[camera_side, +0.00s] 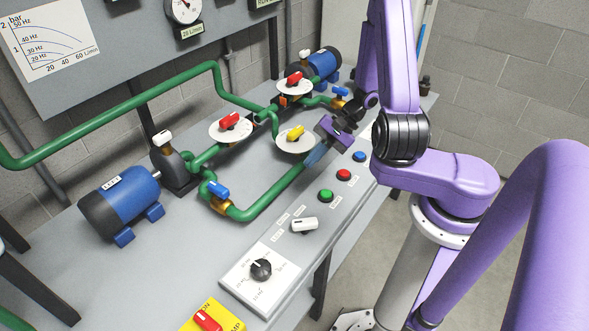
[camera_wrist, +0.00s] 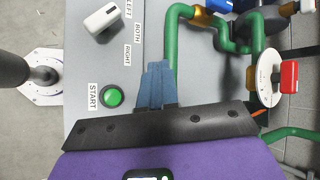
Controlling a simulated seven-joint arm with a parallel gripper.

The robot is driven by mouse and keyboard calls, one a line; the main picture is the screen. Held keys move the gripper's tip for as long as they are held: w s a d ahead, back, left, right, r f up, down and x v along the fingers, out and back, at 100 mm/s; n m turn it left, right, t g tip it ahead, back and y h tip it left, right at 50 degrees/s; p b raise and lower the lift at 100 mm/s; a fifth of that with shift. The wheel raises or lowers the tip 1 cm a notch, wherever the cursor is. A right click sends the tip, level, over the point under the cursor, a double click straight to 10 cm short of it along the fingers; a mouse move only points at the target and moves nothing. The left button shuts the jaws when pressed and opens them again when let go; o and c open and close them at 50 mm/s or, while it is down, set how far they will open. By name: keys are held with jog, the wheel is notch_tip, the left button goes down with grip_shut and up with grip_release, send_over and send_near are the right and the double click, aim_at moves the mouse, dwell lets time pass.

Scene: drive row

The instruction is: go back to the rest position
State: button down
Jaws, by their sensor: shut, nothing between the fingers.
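My gripper (camera_side: 315,156) is above the bench, over the strip between the green pipe and the row of push buttons. Its blue fingers are together with nothing between them; they also show in the wrist view (camera_wrist: 155,82). In the wrist view the fingers point up the picture, beside the green start button (camera_wrist: 113,96) and the green pipe (camera_wrist: 178,50). I cannot tell from the side view exactly how high the fingertips are above the bench.
Green (camera_side: 326,195), red (camera_side: 344,175) and blue (camera_side: 360,156) buttons line the bench's front, with a white selector (camera_side: 304,224) and a black knob (camera_side: 261,269). Valves with red (camera_side: 229,121) and yellow (camera_side: 296,133) handles stand close by. A blue motor (camera_side: 122,200) sits left.

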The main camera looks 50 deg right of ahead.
jog(key=s+a+r+n+g+h, duration=0.2)
jog(key=a+r+n+g, duration=0.6)
jog(key=n, duration=0.5)
jog(key=s+r+n+t+h, duration=0.2)
jog(key=s+r+n, duration=0.2)
jog(key=s+n, duration=0.2)
jog(key=s+a+r+n+t+h, duration=0.1)
jog(key=s+r+n+t+h, duration=0.1)
jog(key=s+n, duration=0.5)
notch_tip(320, 180, up, 3)
jog(key=s+h, duration=0.1)
jog(key=s, duration=0.1)
jog(key=shift+s, duration=0.4)
